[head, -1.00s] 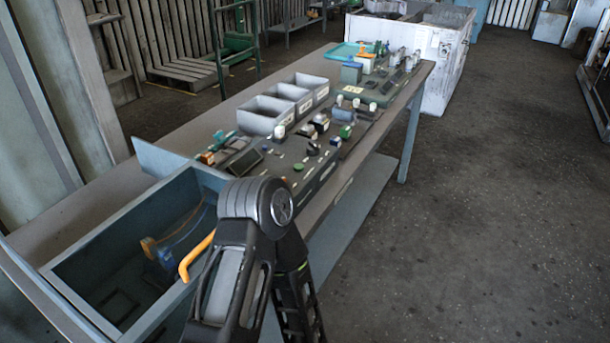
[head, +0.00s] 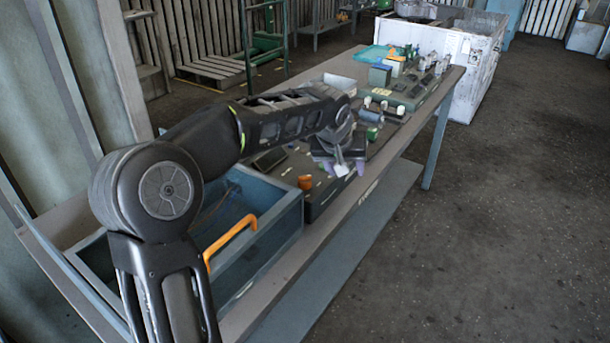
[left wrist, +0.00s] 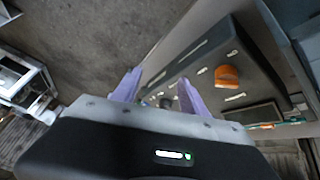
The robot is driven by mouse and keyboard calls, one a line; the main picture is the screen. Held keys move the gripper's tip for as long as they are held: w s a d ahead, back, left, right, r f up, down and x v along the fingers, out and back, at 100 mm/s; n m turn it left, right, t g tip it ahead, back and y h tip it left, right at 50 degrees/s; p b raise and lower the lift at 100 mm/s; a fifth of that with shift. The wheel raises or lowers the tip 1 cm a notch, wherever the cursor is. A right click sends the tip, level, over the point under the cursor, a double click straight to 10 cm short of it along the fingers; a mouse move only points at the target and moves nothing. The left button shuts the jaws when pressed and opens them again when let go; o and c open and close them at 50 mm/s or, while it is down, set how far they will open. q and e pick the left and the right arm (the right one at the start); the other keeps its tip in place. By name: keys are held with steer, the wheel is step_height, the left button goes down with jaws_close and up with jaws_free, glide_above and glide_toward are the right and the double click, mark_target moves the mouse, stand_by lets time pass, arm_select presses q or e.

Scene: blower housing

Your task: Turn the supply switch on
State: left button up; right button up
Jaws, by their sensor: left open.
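A dark control panel (head: 318,207) with small white labels sits on the bench. An orange knob (head: 305,182) stands on its near part; it also shows in the left wrist view (left wrist: 227,76), right of my fingers. I cannot tell which control is the supply switch. My left gripper (head: 350,170) is over the panel, beyond the orange knob and apart from it. In the left wrist view its two purple fingers (left wrist: 160,92) are spread with nothing held. A small dark round part (left wrist: 166,103) shows between them. The gripper and forearm hide much of the panel. My right gripper is out of view.
A blue-grey open box (head: 275,240) with an orange handle (head: 230,240) stands at the near end of the bench (head: 395,150). A green fixture (head: 410,90) with several parts is farther back, near a teal tray (head: 375,53). Open floor lies to the right.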

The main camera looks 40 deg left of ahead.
mark_target(305, 176)
arm_select(q)
steer(key=s+a+r+n+g+y, duration=0.2)
steer(key=s+a+r+n+g, duration=0.1)
steer(key=s+a, duration=0.3)
steer(key=shift+s+r+n+y, duration=0.35)
steer(key=shift+r+n, duration=0.25)
steer(key=shift+r, duration=0.25)
steer(key=shift+f, duration=0.1)
steer(key=shift+p+x, duration=0.35)
steer(key=shift+x, duration=3.5)
steer(key=shift+c, duration=0.3)
jaws_close()
